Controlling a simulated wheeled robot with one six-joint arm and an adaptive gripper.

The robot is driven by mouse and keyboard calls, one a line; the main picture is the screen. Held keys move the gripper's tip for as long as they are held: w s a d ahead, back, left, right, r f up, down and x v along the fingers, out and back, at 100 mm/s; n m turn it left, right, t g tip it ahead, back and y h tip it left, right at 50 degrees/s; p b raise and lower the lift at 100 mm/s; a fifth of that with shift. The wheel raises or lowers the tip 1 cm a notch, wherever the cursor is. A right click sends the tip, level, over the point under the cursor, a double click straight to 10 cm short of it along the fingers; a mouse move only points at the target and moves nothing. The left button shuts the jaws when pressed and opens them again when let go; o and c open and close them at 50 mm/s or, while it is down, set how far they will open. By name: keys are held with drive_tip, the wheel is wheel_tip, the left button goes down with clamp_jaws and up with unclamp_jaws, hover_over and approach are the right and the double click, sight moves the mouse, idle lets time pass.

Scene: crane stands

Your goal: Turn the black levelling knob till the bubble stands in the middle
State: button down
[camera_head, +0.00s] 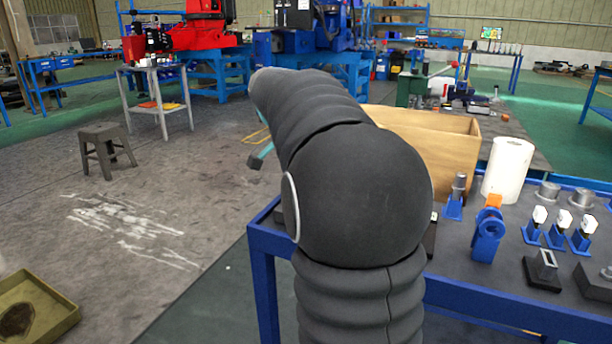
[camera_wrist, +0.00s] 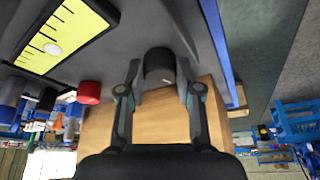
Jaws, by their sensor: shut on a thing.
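In the wrist view the black levelling knob (camera_wrist: 158,63) sits between the two fingers of my gripper (camera_wrist: 160,84), which is shut on it. A small pale mark shows on the knob. To its left is a yellow level scale (camera_wrist: 72,32) with black tick lines, partly cut off by the picture's edge. The pale round bubble (camera_wrist: 53,49) lies toward the lower-left part of the visible strip; the exact middle mark cannot be told. A red knob (camera_wrist: 88,92) stands to the left of my gripper. In the head view my arm hides the gripper, the black knob and the level.
A wooden box (camera_head: 446,135) stands behind my arm on the blue-framed table (camera_head: 470,298); it also shows in the wrist view (camera_wrist: 150,118). A white roll (camera_head: 507,168), a blue-orange fixture (camera_head: 487,232) and several small stands are to the right.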

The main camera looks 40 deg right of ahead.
drive_tip(key=shift+s+d, duration=0.1)
idle(0.3)
drive_tip(key=c, duration=0.8)
unclamp_jaws()
drive_tip(key=shift+d, duration=0.1)
drive_tip(key=shift+a+r, duration=0.2)
drive_tip(key=shift+r, duration=0.1)
drive_tip(key=v, duration=1.1)
drive_tip(key=shift+a+r, duration=0.1)
drive_tip(key=shift+r, duration=0.1)
